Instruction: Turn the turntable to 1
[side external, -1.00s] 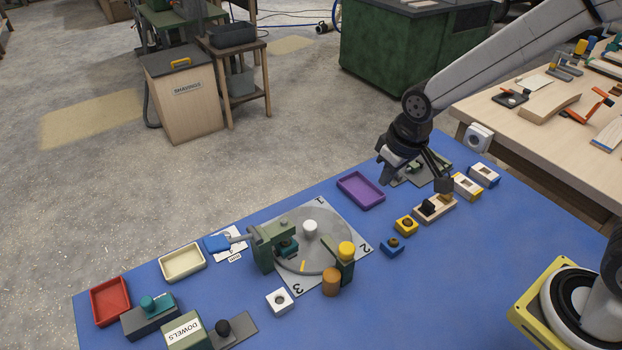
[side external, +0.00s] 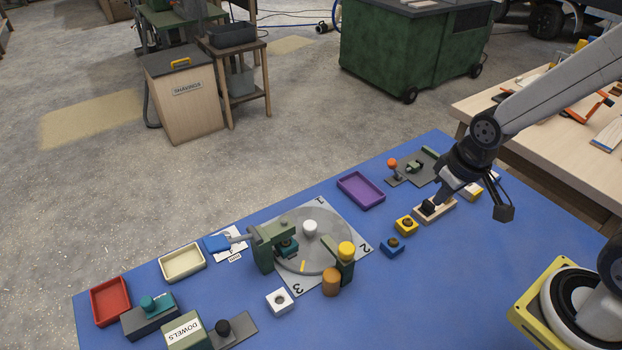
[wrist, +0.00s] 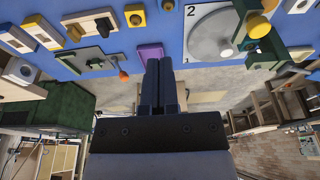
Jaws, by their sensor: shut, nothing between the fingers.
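The turntable (side external: 325,222) is a round grey disc on a light plate marked 1, 2 and 3, in the middle of the blue table. It has a white centre knob (side external: 310,228) and a yellow mark (side external: 303,266) on its near side, closest to the 3. A green clamp-like block (side external: 268,247) stands at its left edge and a green post with a yellow knob (side external: 346,250) at its right. The turntable also shows upside down in the wrist view (wrist: 210,35). My gripper (side external: 434,207) is shut and empty, well right of the turntable; its fingers also show in the wrist view (wrist: 158,62).
A purple tray (side external: 361,190) lies between turntable and arm. Yellow (side external: 406,225) and blue (side external: 391,247) blocks stand right of the turntable. An orange-brown cylinder (side external: 331,282) and a white block (side external: 279,301) stand in front. Red (side external: 110,300) and cream (side external: 182,262) trays lie left.

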